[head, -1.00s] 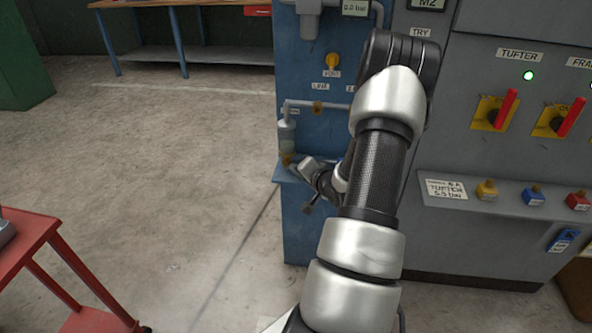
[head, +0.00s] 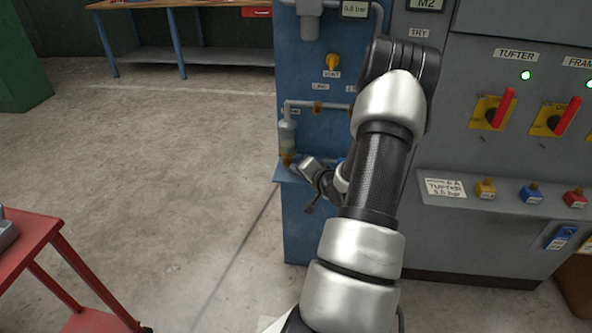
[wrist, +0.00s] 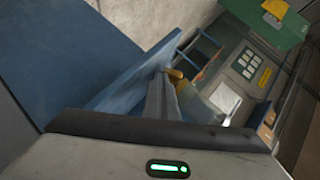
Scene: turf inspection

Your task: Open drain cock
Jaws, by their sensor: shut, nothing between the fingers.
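The drain cock (head: 287,159) is a small brass-yellow fitting below a clear bowl (head: 286,135) at the left edge of the blue panel. My gripper (head: 299,162) is just right of the cock and reaches toward it from the right. In the wrist view the shut fingers (wrist: 162,95) point at the yellow cock (wrist: 174,75), with their tips very close to it. I cannot tell whether they touch. Nothing is held. The pale bowl (wrist: 202,103) shows just right of the fingers. The cock's handle position is too small to read.
A blue ledge (head: 283,174) juts out below the cock. Above are pipework, a yellow valve knob (head: 332,62) and a gauge display (head: 355,8). A grey cabinet (head: 500,155) with red-handled switches stands right. A red cart (head: 30,235) is at lower left. The floor between is clear.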

